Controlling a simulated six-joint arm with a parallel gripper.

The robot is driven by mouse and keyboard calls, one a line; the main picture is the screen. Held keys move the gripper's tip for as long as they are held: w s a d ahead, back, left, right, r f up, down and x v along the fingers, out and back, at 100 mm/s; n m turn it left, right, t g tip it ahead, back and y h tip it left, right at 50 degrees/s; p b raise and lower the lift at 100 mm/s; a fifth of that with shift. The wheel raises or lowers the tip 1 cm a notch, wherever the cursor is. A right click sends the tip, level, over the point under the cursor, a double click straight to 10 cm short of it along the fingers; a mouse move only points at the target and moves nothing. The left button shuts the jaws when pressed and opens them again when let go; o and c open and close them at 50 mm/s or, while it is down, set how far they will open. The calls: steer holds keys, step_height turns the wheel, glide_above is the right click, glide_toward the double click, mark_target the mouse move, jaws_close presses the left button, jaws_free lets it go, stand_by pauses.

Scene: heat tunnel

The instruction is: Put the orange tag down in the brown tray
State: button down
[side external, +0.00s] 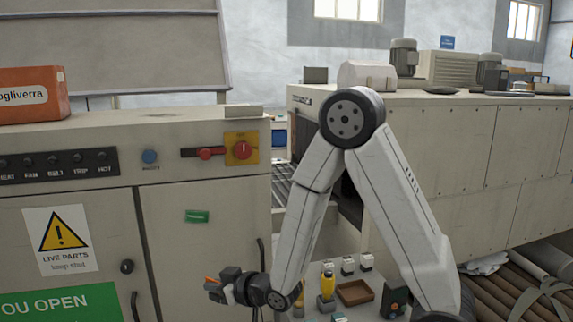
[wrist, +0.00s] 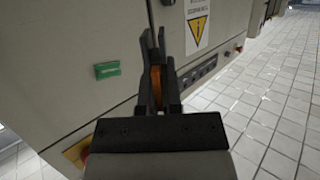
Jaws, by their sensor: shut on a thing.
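My gripper (side external: 214,287) is at the lower middle of the side view, in front of the grey cabinet and pointing left. It is shut on the orange tag (side external: 211,280), of which only a small part shows. In the wrist view the orange tag (wrist: 156,85) is a narrow strip between the dark fingers of my gripper (wrist: 158,75). The brown tray (side external: 355,292) lies on the light work surface to the right of my gripper, beyond my forearm. It looks empty. The wrist view does not show it.
The cabinet (side external: 200,255) with a red rotary switch (side external: 242,149) stands close to my gripper. A yellow-topped tool (side external: 327,282) and small white-topped blocks (side external: 366,262) stand near the tray. A dark device (side external: 394,299) stands at the tray's right.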

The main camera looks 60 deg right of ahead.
steer(key=shift+r, duration=0.15)
stand_by(0.3)
steer(key=shift+r, duration=2.3)
steer(key=s+d+m+g+h, duration=0.2)
steer(key=d+m+h, duration=0.25)
steer(key=d, duration=0.85)
steer(key=s+d+m+g+h, duration=0.1)
steer(key=s+d+m+h, duration=0.3)
steer(key=d, duration=0.9)
steer(key=s+d+m+g+h, duration=0.7)
steer(key=s+d, duration=0.8)
steer(key=d, duration=0.5)
step_height(320, 180, down, 14)
steer(key=y, duration=0.1)
steer(key=shift+a+f+g, duration=0.15)
steer(key=shift+a+g, duration=0.15)
steer(key=shift+a, duration=0.1)
steer(key=shift+w+f+n+y, duration=0.1)
steer(key=shift+n+y, duration=0.15)
